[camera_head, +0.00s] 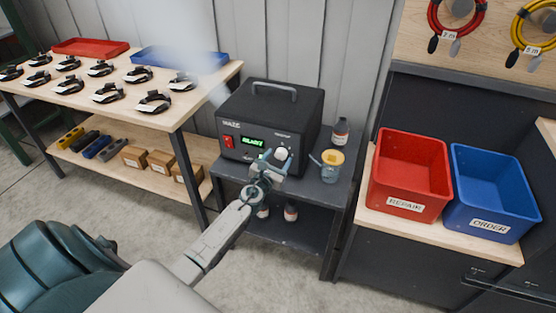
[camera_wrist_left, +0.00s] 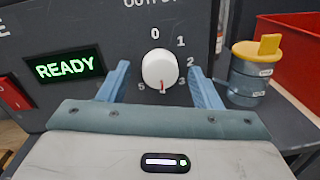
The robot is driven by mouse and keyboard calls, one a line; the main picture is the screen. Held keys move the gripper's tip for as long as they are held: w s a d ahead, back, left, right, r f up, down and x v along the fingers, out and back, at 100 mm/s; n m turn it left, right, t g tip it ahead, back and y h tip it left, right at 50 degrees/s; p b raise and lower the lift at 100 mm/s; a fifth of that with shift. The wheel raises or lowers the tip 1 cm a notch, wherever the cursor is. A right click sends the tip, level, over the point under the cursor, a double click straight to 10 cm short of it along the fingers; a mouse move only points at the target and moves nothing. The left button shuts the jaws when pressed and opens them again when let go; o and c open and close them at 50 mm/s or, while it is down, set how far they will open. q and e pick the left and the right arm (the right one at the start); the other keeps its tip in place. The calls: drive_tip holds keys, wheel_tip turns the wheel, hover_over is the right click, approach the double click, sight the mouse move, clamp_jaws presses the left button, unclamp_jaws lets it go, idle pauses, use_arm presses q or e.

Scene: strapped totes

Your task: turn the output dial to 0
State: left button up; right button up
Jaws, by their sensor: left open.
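The output dial is a white round knob (camera_wrist_left: 160,68) on the front of a black machine (camera_head: 270,110). Its red mark points down, near the 4 of a scale running from 0 at the top to 5. The dial also shows in the head view (camera_head: 281,154). A green READY display (camera_wrist_left: 64,67) is left of it. My left gripper (camera_head: 272,164) is at the machine's front. In the left wrist view its blue fingers (camera_wrist_left: 159,75) are open, one on each side of the dial, with visible gaps. My right gripper is not in view.
A cup with a yellow lid (camera_head: 331,165) and a bottle (camera_head: 340,132) stand right of the machine on its dark stand (camera_head: 312,194). A red switch (camera_head: 228,141) is at its left front. Red (camera_head: 411,172) and blue (camera_head: 491,190) bins stand further right. White haze hangs above the machine's left.

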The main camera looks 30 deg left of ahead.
use_arm(q)
drive_tip(key=shift+w, duration=0.2)
drive_tip(key=shift+c, duration=0.2)
drive_tip(key=c, duration=0.9)
drive_tip(key=shift+c, duration=0.2)
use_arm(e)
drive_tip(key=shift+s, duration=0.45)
